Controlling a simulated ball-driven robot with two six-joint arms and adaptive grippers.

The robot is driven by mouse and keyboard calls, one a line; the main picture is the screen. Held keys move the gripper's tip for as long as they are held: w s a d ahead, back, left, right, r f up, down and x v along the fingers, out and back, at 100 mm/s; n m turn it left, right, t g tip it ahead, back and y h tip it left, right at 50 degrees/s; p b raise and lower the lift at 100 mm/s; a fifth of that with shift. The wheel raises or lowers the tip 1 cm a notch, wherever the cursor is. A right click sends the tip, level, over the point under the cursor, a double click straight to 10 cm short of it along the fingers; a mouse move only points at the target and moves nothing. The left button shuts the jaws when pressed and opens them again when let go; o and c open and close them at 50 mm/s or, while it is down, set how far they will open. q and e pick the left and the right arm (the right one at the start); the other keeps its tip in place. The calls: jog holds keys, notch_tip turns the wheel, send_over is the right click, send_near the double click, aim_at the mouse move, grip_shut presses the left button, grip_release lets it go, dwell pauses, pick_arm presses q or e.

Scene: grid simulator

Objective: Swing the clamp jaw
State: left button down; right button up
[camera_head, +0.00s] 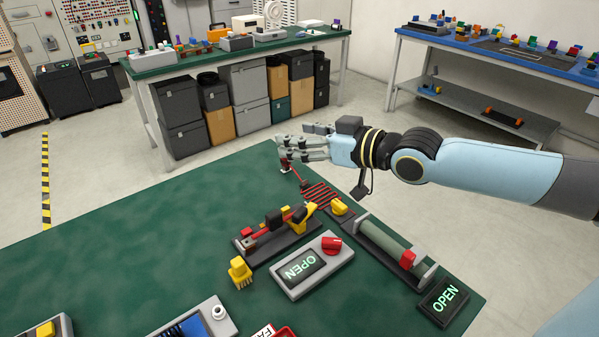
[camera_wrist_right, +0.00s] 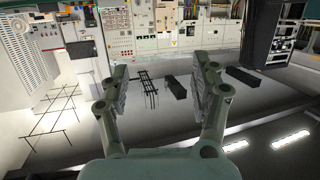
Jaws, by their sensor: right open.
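What looks like the clamp is a dark-based device (camera_head: 278,239) on the green table, with a red bar, black blocks and a yellow handle (camera_head: 299,219). I cannot tell for sure which part is its jaw. My right gripper (camera_head: 283,149) is open and empty, beyond the clamp near the table's far edge, pointing left. In the right wrist view my right gripper (camera_wrist_right: 162,72) has its two fingers wide apart, with only the room beyond between them. A small red piece (camera_head: 287,170) shows just below the fingers in the head view. My left gripper is out of view.
A grey box with an OPEN display and red knob (camera_head: 331,245) stands in front of the clamp. A grey-green roller (camera_head: 382,240) lies right, beside another OPEN sign (camera_head: 444,298). The table's left part (camera_head: 150,235) is clear.

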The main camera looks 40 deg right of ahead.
jog(key=s+f+g, duration=0.2)
jog(key=s+f, duration=0.5)
jog(key=s, duration=0.1)
jog(key=b, duration=0.9)
send_near(302, 212)
jog(key=w+f, duration=0.2)
jog(key=shift+w+a+f+n, duration=0.1)
jog(key=shift+w+a+n, duration=0.05)
jog(key=shift+w+n, duration=0.2)
jog(key=b+x, duration=0.1)
jog(key=x, duration=0.1)
jog(key=b+x, duration=0.3)
jog(key=x, duration=0.1)
jog(key=shift+w+a+r, duration=0.15)
jog(key=shift+w+r, duration=0.05)
jog(key=shift+r, duration=0.15)
jog(key=shift+w+a+f+b, duration=0.1)
jog(key=shift+w+b, duration=0.3)
jog(key=shift+w, duration=0.15)
